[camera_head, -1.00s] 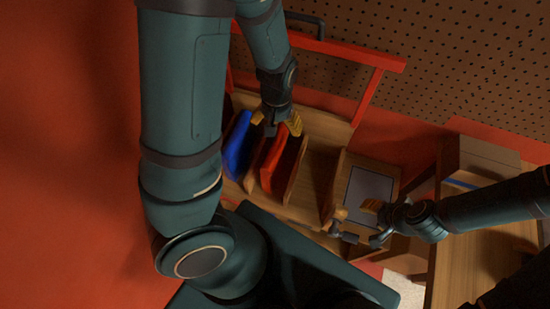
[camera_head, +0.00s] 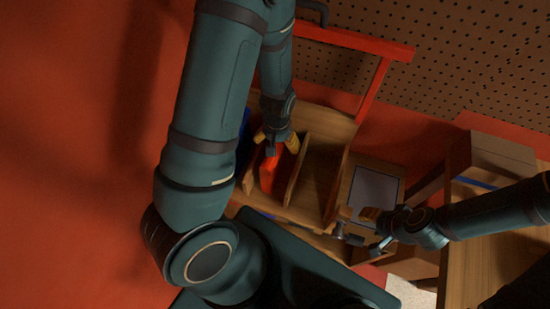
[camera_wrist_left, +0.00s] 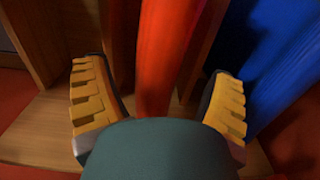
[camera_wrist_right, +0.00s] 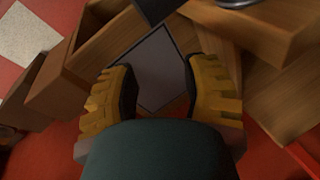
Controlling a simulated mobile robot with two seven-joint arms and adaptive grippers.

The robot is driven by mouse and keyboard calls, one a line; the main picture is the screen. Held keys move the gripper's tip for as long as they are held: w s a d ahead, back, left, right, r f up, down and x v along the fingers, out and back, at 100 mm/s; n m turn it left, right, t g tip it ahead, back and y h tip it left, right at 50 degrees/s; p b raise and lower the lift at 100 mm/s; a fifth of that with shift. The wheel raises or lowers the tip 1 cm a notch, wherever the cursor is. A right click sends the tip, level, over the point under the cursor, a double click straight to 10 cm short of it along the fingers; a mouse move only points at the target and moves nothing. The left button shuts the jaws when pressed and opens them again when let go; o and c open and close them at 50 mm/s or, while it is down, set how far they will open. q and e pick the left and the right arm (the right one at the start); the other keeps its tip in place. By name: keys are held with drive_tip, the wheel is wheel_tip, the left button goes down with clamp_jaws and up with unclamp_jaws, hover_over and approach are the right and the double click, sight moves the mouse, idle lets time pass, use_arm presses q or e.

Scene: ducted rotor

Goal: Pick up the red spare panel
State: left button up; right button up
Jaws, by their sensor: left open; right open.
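The red spare panel (camera_head: 269,170) stands on edge in a slot of the wooden rack (camera_head: 322,130), between wooden dividers. My left gripper (camera_head: 276,144) is above it, with its yellow-padded fingers spread. In the left wrist view the red panel (camera_wrist_left: 163,60) runs between the two open fingers (camera_wrist_left: 158,105), apart from both. The panel's lower part is hidden by my wrist there. My right gripper (camera_head: 362,226) is open at the front of a wooden box with a grey panel (camera_head: 375,190). In the right wrist view its fingers (camera_wrist_right: 160,95) are apart, with the grey surface (camera_wrist_right: 150,70) beyond them.
A blue panel (camera_wrist_left: 285,60) stands beside the red one, mostly hidden by my left arm in the head view. A red frame bar (camera_head: 350,40) crosses behind the rack, before a pegboard (camera_head: 480,60). A wooden bench and cardboard box (camera_head: 495,150) are at right.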

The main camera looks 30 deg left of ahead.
use_arm(q)
drive_tip(key=shift+f, duration=0.15)
drive_tip(key=c, duration=1.4)
